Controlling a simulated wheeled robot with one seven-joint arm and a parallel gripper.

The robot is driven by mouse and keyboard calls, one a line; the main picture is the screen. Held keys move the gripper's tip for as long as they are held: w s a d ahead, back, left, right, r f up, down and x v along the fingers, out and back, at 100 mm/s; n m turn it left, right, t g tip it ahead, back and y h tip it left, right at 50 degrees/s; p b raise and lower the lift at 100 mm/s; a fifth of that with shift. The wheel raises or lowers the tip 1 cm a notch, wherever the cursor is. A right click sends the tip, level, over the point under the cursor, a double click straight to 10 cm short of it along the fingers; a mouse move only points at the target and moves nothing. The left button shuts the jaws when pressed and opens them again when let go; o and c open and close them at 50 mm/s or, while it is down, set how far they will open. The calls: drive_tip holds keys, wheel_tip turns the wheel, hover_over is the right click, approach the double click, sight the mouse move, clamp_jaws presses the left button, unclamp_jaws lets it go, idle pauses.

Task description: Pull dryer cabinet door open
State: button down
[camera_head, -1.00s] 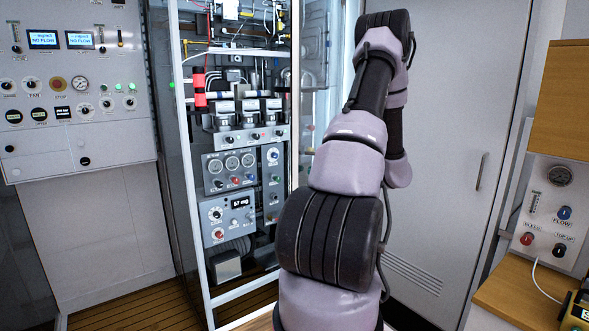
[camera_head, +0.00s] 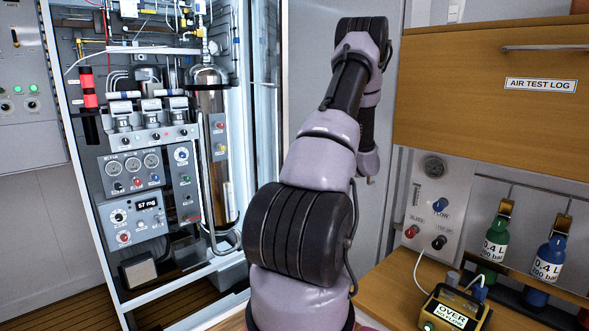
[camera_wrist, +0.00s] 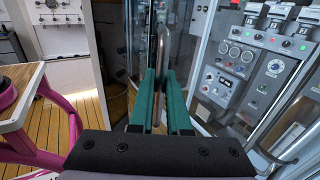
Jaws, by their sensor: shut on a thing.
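The dryer cabinet (camera_head: 139,165) stands left of my arm in the head view, with a white frame and gauges, pumps and a tall metal cylinder inside. It also shows at the right of the wrist view (camera_wrist: 245,65). In the wrist view my gripper (camera_wrist: 160,82), with green fingers, is shut on an upright curved metal handle (camera_wrist: 162,42). The handle stands left of the lit cabinet front. Glassy panels show around it, but the door's outline and exact angle are hard to tell. In the head view my gripper and the handle are hidden behind my arm.
In the wrist view, a pink-framed table (camera_wrist: 22,110) stands left. Bare wooden floor (camera_wrist: 60,125) shows beside it.

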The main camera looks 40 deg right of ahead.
drive_tip(key=shift+s+d, duration=0.25)
drive_tip(key=shift+d, duration=0.25)
drive_tip(key=c, duration=0.9)
unclamp_jaws()
wheel_tip(320, 180, up, 10)
drive_tip(key=shift+f, duration=0.1)
